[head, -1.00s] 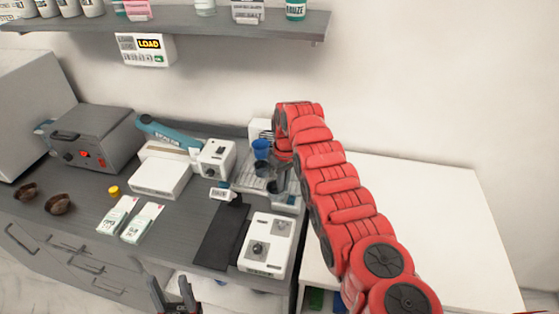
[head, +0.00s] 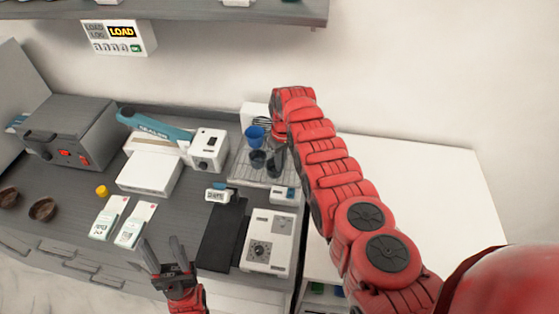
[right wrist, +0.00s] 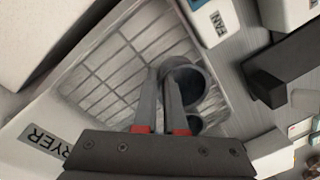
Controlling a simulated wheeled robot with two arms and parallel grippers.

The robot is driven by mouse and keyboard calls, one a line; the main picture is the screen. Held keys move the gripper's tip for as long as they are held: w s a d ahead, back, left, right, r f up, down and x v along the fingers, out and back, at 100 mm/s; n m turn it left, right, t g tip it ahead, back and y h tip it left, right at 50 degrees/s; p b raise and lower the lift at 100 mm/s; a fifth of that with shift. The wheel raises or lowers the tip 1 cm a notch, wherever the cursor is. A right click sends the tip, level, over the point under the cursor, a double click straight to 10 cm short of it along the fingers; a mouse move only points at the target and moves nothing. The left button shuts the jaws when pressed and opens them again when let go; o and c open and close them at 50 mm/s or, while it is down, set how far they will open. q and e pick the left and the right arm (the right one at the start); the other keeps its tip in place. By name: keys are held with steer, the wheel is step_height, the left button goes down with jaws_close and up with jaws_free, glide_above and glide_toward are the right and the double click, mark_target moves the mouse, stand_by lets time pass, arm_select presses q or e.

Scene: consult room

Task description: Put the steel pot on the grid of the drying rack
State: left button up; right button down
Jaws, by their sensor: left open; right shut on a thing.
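The steel pot (right wrist: 192,82) shows in the right wrist view as a grey round vessel with its open mouth showing. My right gripper (right wrist: 160,92) is shut on its wall, over the grid of the drying rack (right wrist: 100,85). Whether the pot touches the grid I cannot tell. In the head view my right gripper (head: 276,158) reaches down over the rack (head: 245,178), partly hidden by its arm. A dark cup-like vessel (head: 257,160) and a blue cup (head: 255,135) are beside it. My left gripper (head: 165,257) is open and empty in front of the counter.
A white device with a dial (head: 268,240) and a black mat (head: 220,235) lie in front of the rack. A sealer (head: 155,130) and a grey box with red switches (head: 70,135) stand to the left. The white top (head: 410,190) at right looks clear.

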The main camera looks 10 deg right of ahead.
steer(key=shift+s+d+f, duration=0.1)
steer(key=shift+f, duration=0.1)
steer(key=c, duration=1.3)
jaws_free()
steer(key=o, duration=0.3)
